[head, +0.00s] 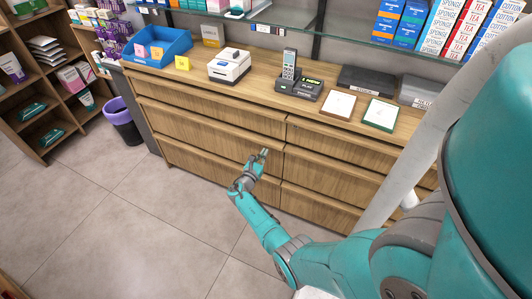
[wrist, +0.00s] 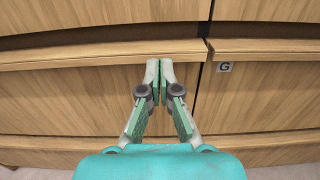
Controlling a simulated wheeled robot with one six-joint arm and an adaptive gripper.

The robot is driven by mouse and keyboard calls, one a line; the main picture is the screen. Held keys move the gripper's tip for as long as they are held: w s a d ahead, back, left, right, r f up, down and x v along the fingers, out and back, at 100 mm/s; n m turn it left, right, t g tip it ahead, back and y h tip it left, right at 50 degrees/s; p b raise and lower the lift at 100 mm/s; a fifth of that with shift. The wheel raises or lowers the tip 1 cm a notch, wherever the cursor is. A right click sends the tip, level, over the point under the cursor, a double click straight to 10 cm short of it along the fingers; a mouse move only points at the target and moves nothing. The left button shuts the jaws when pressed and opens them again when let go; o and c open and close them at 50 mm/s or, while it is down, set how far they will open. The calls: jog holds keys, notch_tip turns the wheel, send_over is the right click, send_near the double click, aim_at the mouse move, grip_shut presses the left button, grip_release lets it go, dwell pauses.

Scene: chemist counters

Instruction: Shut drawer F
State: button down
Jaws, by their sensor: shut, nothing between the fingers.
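No label F is readable in either view. In the wrist view, a wooden drawer front (wrist: 70,102) fills the lower left, beside the drawer labelled G (wrist: 260,95). Its top lip looks slightly offset from G's lip, so it may stand a little proud. The gripper (head: 264,153) also shows before the counter in the head view.
The wooden counter top (head: 190,83) holds a blue tray (head: 158,48), a white printer (head: 229,66), a phone on a base (head: 298,85) and framed cards. A purple-lined bin (head: 122,122) stands left of the counter. The tiled floor (head: 130,225) in front is clear.

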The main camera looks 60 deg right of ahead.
jog(key=a, duration=1)
jog(key=shift+s+a, duration=0.15)
jog(key=shift+a, duration=0.2)
jog(key=shift+f, duration=0.1)
jog(key=s+a+f+m+t+y, duration=0.35)
jog(key=s+a+f+y, duration=0.25)
jog(key=s+a+f, duration=0.65)
jog(key=s+a+r+m+t+y, duration=0.1)
jog(key=s+a+m+t+y, duration=0.15)
jog(key=a, duration=0.45)
jog(key=s+a+r+m+t+y, duration=0.1)
jog(key=s+a+r+y, duration=0.2)
jog(key=a, duration=0.4)
jog(key=s+a+r+m+t+y, duration=0.2)
jog(key=s+a+r+m+y, duration=0.1)
jog(key=s+a+r, duration=0.25)
jog(key=s+a+r+m+t+y, duration=0.1)
jog(key=s+a+r+m, duration=0.1)
jog(key=r, duration=0.6)
jog(key=s+a+r+m+t+y, duration=0.1)
jog(key=s+a+r+m+t, duration=0.1)
jog(key=r, duration=0.7)
jog(key=s+a+r+m+t+y, duration=0.1)
jog(key=s+a+r+m+t, duration=0.1)
jog(key=r, duration=0.6)
jog(key=shift+s+a+r+m, duration=0.3)
jog(key=shift+s+a+m, duration=0.2)
jog(key=shift+s+m, duration=0.65)
jog(key=shift+w+y, duration=0.1)
jog(key=shift+y, duration=0.15)
